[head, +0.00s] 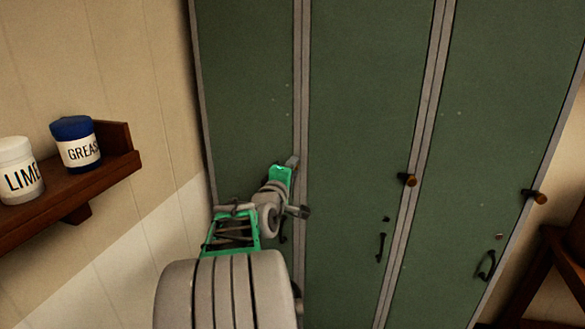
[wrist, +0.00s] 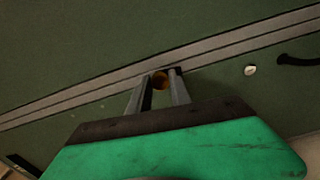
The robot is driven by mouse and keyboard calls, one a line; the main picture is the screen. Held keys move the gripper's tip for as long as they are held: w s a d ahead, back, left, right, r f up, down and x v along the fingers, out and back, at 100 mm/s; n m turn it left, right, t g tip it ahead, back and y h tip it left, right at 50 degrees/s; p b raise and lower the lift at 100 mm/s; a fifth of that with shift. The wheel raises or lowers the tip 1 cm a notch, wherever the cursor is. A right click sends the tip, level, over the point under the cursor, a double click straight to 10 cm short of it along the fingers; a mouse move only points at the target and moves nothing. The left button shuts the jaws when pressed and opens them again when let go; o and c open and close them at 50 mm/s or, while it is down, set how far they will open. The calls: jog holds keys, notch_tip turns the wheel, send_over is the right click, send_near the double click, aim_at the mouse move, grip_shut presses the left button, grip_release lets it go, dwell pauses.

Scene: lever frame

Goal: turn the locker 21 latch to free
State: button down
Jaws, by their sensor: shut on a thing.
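The green locker bank (head: 362,100) fills the middle of the head view. My gripper (head: 291,162) is at the right edge of the leftmost door, next to the grey frame strip. In the wrist view my gripper (wrist: 161,82) has its two fingers on either side of a small brown-orange latch knob (wrist: 160,79), shut on it. The knob is hidden behind my gripper in the head view. No locker number can be read, so I cannot tell which door is 21.
Two more latch knobs stick out from the other doors, at the middle (head: 408,180) and right (head: 535,196). A black door handle (wrist: 297,60) and a pale round spot (wrist: 250,70) lie right of my fingers. A wooden shelf (head: 115,165) with jars is at left.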

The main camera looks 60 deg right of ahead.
jog(key=shift+n, duration=0.5)
jog(key=c, duration=1.2)
grip_release()
jog(key=shift+a, duration=0.1)
jog(key=a, duration=0.2)
jog(key=a+b, duration=0.1)
jog(key=a, duration=0.2)
jog(key=s+a, duration=0.1)
jog(key=a, duration=0.1)
jog(key=shift+a, duration=0.25)
